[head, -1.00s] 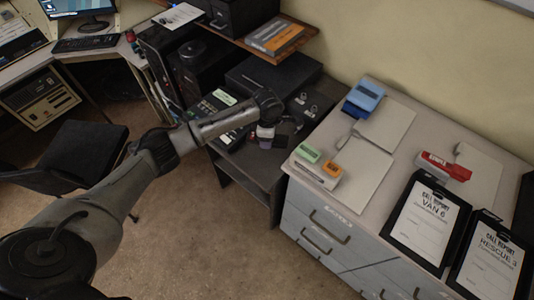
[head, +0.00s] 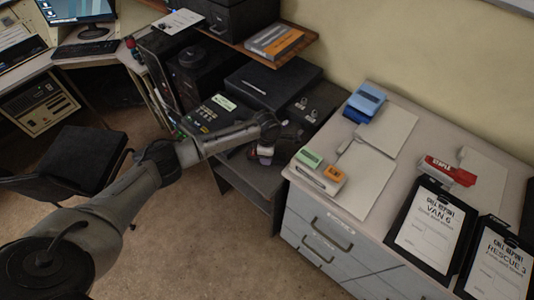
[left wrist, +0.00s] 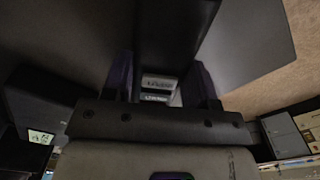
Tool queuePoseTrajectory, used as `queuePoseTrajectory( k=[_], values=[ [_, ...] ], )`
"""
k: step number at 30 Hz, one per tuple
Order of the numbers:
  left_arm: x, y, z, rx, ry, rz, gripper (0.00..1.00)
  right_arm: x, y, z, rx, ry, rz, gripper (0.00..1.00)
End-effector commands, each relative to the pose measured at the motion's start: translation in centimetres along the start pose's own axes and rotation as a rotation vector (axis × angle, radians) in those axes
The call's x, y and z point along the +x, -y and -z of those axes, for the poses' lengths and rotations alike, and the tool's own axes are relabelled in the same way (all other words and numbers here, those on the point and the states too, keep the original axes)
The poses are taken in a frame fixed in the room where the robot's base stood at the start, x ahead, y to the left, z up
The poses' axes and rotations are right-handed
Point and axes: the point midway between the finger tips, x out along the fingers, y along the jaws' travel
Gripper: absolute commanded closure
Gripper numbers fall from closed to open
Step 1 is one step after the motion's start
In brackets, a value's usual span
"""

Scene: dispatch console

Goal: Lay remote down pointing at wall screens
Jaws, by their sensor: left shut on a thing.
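My left gripper (head: 265,157) points down over the front of the low dark cabinet (head: 245,175), beside the light drawer unit. In the left wrist view, its two purple-tinted fingers (left wrist: 162,78) stand either side of a dark, long thing (left wrist: 165,58), which seems to be the remote. Small grey labelled patches show between the fingers; I cannot tell whether they are on it. The gripper is shut on this thing. The head view shows too little of it to tell which way it points. No wall screens can be made out. My right gripper is in neither view.
A black flat box (head: 272,82) lies on the dark cabinet. The drawer unit (head: 330,215) at right carries a blue stapler-like item (head: 366,100), green and orange boxes, a red item (head: 448,170) and clipboards (head: 430,225). A desk monitor (head: 75,8) stands top left.

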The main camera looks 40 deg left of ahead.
Motion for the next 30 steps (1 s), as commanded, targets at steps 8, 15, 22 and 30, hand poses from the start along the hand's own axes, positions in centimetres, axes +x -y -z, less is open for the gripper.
queuePoseTrajectory(
  k=[8,15,22,30],
  values=[
    [0.3,0.0,0.0,0.000,0.000,0.000,0.36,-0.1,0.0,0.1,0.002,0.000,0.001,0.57],
    [0.3,0.0,0.0,0.000,0.000,0.000,0.22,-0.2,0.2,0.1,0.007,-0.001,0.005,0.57],
    [0.0,-0.1,0.1,0.001,0.000,-0.002,0.22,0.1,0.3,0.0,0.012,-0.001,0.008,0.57],
    [-4.6,-0.1,0.0,0.000,0.002,-0.002,0.22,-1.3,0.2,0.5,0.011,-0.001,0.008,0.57]
  ],
)
